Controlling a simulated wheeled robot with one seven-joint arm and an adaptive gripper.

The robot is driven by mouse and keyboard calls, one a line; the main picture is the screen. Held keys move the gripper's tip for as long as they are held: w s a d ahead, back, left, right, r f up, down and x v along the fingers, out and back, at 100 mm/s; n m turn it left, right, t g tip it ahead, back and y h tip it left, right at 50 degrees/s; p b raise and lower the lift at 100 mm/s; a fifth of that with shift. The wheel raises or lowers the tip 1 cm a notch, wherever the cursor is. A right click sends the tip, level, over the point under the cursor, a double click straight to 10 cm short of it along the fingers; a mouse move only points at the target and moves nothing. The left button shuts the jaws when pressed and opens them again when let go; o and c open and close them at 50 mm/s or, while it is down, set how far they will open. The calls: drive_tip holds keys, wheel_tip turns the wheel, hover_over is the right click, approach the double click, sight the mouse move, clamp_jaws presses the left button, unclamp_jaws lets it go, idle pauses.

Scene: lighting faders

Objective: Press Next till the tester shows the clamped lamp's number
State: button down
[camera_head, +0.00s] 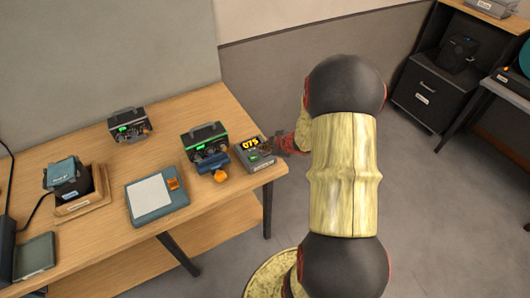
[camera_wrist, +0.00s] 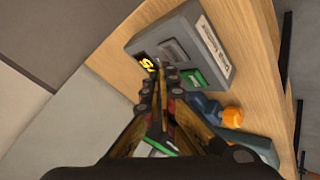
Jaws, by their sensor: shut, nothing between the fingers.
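The tester (camera_head: 262,164) is a grey box at the table's right corner, and its lit orange display reads 075. In the wrist view the tester (camera_wrist: 208,28) has a grey button (camera_wrist: 173,50) and a green button (camera_wrist: 191,78) beside the display (camera_wrist: 147,63). Their markings are too small to read. My gripper (camera_head: 279,147) is shut and empty at the tester's right side. In the wrist view its fingertips (camera_wrist: 162,72) overlap the tester near the buttons; I cannot tell whether they touch. The clamped lamp (camera_head: 204,137) stands left of the tester; its number is not legible.
A blue clamp with an orange knob (camera_head: 220,177) sits at the lamp's front. A second lamp (camera_head: 127,124) stands further back. A blue-grey box with a white top (camera_head: 149,197) and a wooden tray (camera_head: 92,207) are further left. A dark cabinet (camera_head: 426,95) stands at the right.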

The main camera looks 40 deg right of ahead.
sight(264, 153)
drive_tip(key=shift+f, duration=0.2)
drive_tip(key=shift+f, duration=0.25)
drive_tip(key=shift+f+b, duration=0.3)
drive_tip(key=shift+b, duration=0.05)
idle(0.9)
drive_tip(key=shift+r, duration=0.1)
drive_tip(key=shift+r+p, duration=0.65)
drive_tip(key=shift+p, duration=0.2)
wheel_tip(264, 153, up, 5)
drive_tip(key=p, duration=0.5)
idle(0.8)
